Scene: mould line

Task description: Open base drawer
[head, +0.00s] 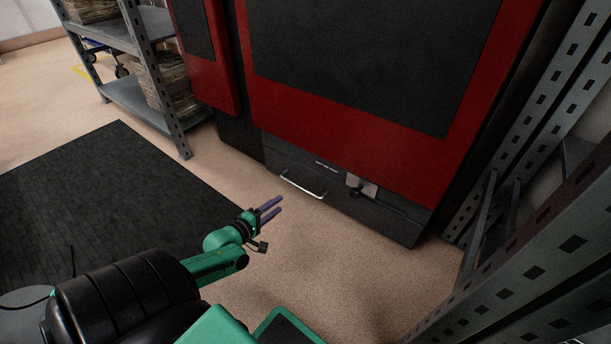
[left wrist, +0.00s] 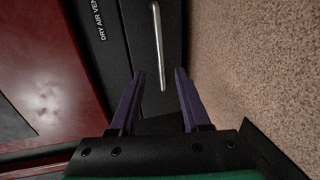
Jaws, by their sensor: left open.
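The base drawer (head: 286,164) is a dark front low on the red and black machine, and it looks shut. Its silver bar handle (head: 302,185) runs across the front. My left gripper (head: 280,206) is open and empty, in front of the handle and a little to its left, apart from it. In the left wrist view the handle (left wrist: 158,50) lies ahead, between the lines of the two purple fingers (left wrist: 158,75). The drawer front (left wrist: 115,45) shows behind it with part of a white label. My right gripper is in neither view.
The red machine (head: 400,150) stands above the drawer, with a metal latch plate (head: 362,186) right of the handle. Grey perforated racking (head: 540,240) stands close on the right. A shelf (head: 135,98) with stacked goods stands at the left, near a black mat (head: 90,190). Floor before the drawer is clear.

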